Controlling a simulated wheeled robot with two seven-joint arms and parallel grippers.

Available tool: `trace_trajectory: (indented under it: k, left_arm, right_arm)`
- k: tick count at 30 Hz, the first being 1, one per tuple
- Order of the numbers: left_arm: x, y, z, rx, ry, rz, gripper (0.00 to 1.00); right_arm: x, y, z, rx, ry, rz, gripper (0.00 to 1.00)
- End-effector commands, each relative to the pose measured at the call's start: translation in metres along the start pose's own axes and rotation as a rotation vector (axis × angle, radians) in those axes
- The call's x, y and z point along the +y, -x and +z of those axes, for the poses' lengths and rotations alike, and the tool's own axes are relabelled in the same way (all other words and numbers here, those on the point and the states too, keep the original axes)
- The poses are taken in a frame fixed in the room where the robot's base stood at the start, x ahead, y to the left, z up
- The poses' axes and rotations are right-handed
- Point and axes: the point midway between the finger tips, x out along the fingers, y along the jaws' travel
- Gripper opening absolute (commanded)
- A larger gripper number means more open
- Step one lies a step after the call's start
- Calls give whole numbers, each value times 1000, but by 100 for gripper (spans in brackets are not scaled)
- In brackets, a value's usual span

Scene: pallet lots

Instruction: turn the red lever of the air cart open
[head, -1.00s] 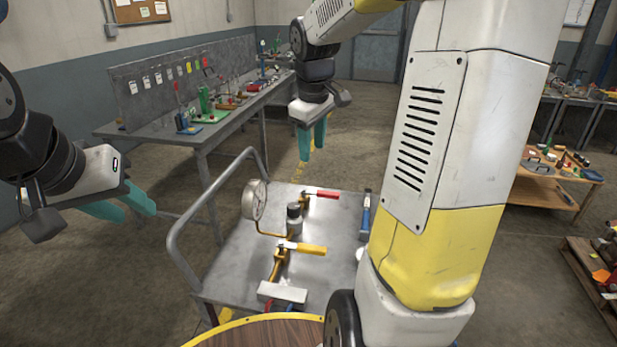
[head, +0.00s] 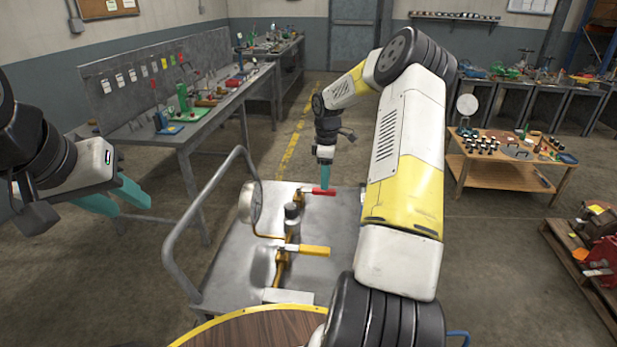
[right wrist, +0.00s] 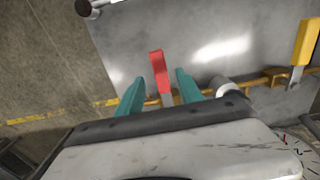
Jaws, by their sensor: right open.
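The red lever (head: 322,192) sits on the pipework at the far part of the air cart (head: 230,262), its red handle pointing right in the head view. My right gripper (head: 325,176) is above the cart's far side, just at the red handle. In the right wrist view the red lever (right wrist: 158,70) stands between the two teal fingers of my right gripper (right wrist: 157,92), which are open with a gap on each side. My left gripper (head: 125,203) hangs to the left of the cart, its teal fingers apart and empty.
The cart's handrail (head: 185,235) rises on the left. A workbench (head: 180,135) with tools is beyond. The wooden table (head: 500,172) is at right.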

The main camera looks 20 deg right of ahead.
Motion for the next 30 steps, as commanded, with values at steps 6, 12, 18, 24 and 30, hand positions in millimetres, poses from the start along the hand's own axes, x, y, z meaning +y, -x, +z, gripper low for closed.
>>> trace_trajectory:
  k: [6,12,18,24,30]
  left_arm:
    - [0,0,0,0,0,0,37]
    - [0,0,0,0,0,0,37]
    - [0,0,0,0,0,0,37]
    - [0,0,0,0,0,0,37]
    - [0,0,0,0,0,0,37]
  right_arm:
    - [0,-29,0,1,-1,-1,44]
    - [0,-36,0,0,-1,0,44]
    - [0,-36,0,0,-1,1,40]
    - [0,-36,0,1,-1,1,0]
    - [0,-36,0,1,-1,1,0]
